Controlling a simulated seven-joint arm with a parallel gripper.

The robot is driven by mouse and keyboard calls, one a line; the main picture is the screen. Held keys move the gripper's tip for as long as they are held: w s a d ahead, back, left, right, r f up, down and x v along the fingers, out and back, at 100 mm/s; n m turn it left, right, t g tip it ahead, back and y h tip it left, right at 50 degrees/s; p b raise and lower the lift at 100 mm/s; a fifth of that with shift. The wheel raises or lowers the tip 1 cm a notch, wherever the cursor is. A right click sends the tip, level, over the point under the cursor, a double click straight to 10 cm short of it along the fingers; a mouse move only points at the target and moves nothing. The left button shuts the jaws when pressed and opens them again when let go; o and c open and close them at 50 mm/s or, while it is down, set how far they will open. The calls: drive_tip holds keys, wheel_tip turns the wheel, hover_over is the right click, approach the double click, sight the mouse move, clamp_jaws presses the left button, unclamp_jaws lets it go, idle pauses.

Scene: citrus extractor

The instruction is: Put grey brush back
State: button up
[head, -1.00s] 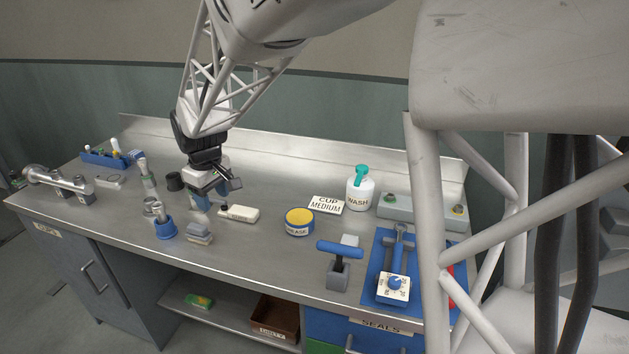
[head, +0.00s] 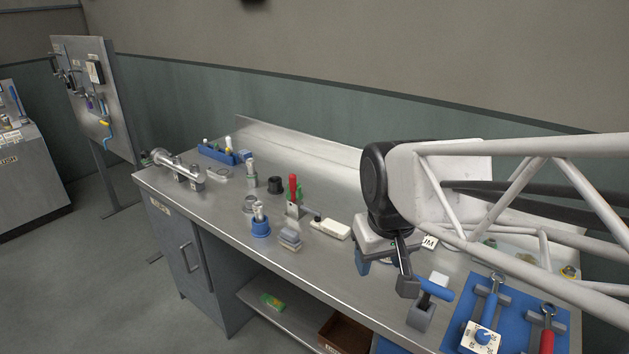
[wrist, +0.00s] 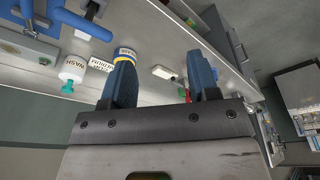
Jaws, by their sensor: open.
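I cannot clearly make out which thing is the grey brush. A small grey-and-tan block (head: 290,239), perhaps a brush, lies on the bench beside a blue cup (head: 261,229) holding pale upright pieces. A blue rack (head: 222,155) with several small items stands at the back left. My gripper (head: 384,274) is over the right half of the bench, well right of these. In the wrist view its blue fingers (wrist: 160,68) are spread, with nothing between them.
Red- and green-handled tools (head: 294,188) stand in a holder near a white labelled block (head: 330,228). A blue-handled grey tool (head: 428,300) stands near my gripper. A blue mat (head: 460,345) with tools is at the right. A metal tube assembly (head: 180,168) lies far left.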

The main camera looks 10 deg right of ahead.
drive_tip(key=s+d+f+m, duration=0.1)
drive_tip(key=s, duration=0.5)
drive_tip(key=shift+s, duration=0.25)
